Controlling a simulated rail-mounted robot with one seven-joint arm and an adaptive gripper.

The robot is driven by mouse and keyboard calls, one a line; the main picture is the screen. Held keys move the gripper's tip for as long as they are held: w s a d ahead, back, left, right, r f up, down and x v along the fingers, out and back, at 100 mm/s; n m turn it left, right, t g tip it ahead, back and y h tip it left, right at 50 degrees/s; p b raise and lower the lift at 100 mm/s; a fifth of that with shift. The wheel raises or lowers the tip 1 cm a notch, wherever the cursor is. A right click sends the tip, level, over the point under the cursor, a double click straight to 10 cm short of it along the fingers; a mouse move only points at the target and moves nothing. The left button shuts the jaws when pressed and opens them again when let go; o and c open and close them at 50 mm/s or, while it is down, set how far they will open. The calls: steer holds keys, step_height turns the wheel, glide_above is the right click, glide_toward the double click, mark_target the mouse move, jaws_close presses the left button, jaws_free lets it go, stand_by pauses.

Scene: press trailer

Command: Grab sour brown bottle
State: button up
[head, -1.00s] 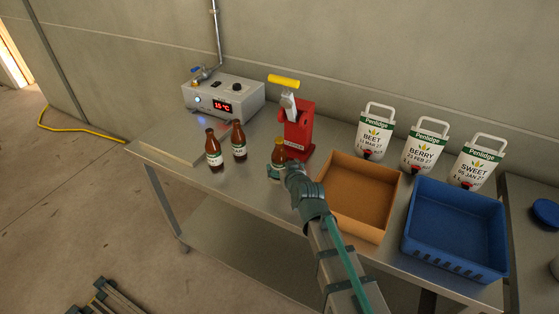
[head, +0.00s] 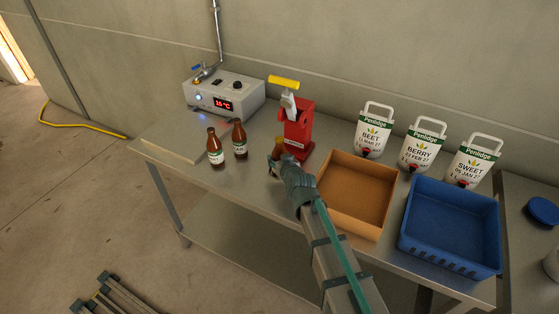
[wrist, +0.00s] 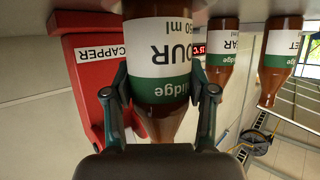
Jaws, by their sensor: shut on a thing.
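The sour brown bottle (wrist: 160,115) fills the middle of the wrist view, which is upside down. Its white and green label reads "OUR", with the first letter out of sight. My gripper (wrist: 160,94) is shut on it, with one finger on each side near the label's green band. In the head view my gripper (head: 279,163) is just in front of the red capper (head: 298,135). Only a small brown part of the bottle (head: 277,146) shows there; the rest is hidden behind my gripper.
Two other brown bottles (head: 215,150) (head: 239,140) stand to the left on the metal table. A grey control box (head: 225,95) is behind them. An orange tray (head: 355,195) and a blue crate (head: 450,225) sit to the right, with white pouches (head: 373,132) behind.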

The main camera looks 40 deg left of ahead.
jaws_close()
steer(key=shift+r, duration=0.2)
